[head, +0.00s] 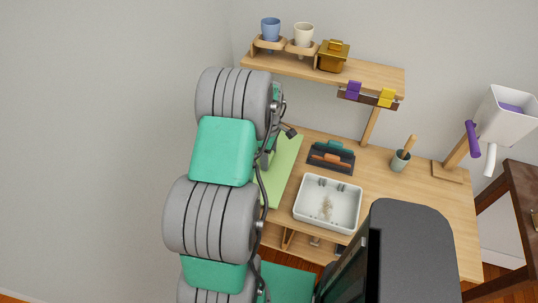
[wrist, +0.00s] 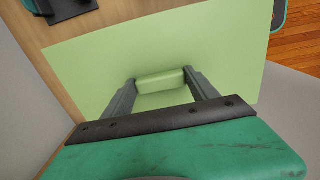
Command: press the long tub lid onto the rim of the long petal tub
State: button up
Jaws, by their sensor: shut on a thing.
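In the wrist view, my gripper (wrist: 160,83) has its two grey fingers on either side of a long, light green piece, which I take to be the long tub lid (wrist: 160,79). The fingers are shut on its two ends. It is low over or on the light green mat (wrist: 95,65), and its colour nearly matches the mat. I cannot tell whether it touches anything below. The long petal tub cannot be made out; it may be hidden under the held piece. In the head view my arm hides the gripper and the held piece.
The mat (head: 286,170) lies at the bench's left. Right of it are a dark caddy (head: 331,163) with teal and orange pieces, a white basin (head: 312,212) and a cup with a wooden tool (head: 400,161). A shelf (head: 375,75) with cups and a gold pot stands behind.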

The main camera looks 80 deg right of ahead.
jog(key=o, duration=1.3)
jog(key=shift+f, duration=0.1)
jog(key=shift+o, duration=0.2)
